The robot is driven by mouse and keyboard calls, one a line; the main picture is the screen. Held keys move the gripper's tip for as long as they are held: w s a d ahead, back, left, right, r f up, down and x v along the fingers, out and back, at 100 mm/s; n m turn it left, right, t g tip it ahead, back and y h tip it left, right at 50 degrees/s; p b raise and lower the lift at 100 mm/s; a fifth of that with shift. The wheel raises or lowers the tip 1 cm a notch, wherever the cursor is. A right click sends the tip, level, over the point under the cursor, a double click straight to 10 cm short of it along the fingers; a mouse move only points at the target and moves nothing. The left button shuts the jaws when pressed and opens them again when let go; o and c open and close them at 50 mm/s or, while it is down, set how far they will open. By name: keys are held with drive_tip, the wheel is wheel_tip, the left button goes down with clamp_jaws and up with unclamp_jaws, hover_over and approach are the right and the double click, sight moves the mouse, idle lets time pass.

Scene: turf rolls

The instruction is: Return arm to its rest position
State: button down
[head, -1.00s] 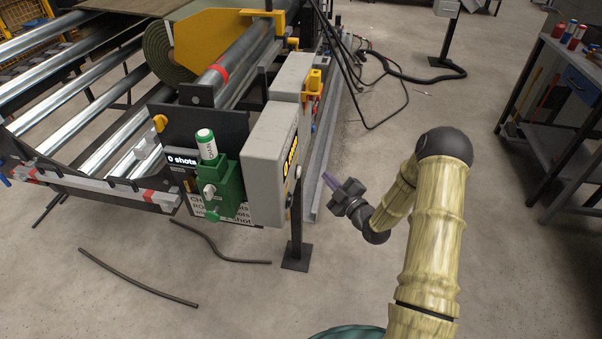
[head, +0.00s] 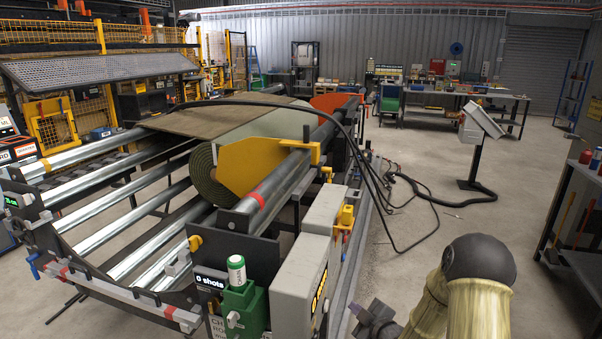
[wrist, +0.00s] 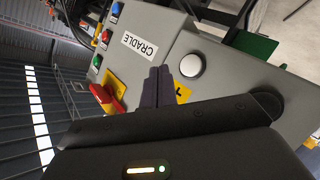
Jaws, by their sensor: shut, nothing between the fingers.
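My gripper (head: 372,318) shows at the bottom of the head view, right of the grey control box, at the end of my bamboo-patterned arm (head: 465,305). In the wrist view its two dark fingers (wrist: 158,88) are together with nothing between them. I cannot tell from the wrist view whether the fingers touch the panel.
The roller machine (head: 130,215) with a turf roll (head: 207,175) fills the left. A grey box (head: 300,285) and a green dispenser (head: 243,312) stand at its near end. Black hoses (head: 372,190) curve onto the floor. A workbench (head: 575,215) stands at right, with clear floor (head: 480,222) between.

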drive_tip(key=s+r+m+g+h+p, duration=0.3)
drive_tip(key=s+r+m+g, duration=0.2)
drive_tip(key=s, duration=0.8)
drive_tip(key=s+r+m+g+h+p, duration=0.2)
drive_tip(key=s+r+m+g+p, duration=0.2)
drive_tip(key=s+r+m, duration=0.4)
drive_tip(key=s+r+g, duration=0.1)
drive_tip(key=s+r, duration=0.3)
drive_tip(key=s, duration=0.2)
drive_tip(key=shift+s+a+g+h, duration=0.2)
drive_tip(key=shift+s+g+h, duration=0.1)
drive_tip(key=shift+h, duration=0.1)
drive_tip(key=shift+w+d, duration=0.1)
drive_tip(key=shift+w, duration=0.05)
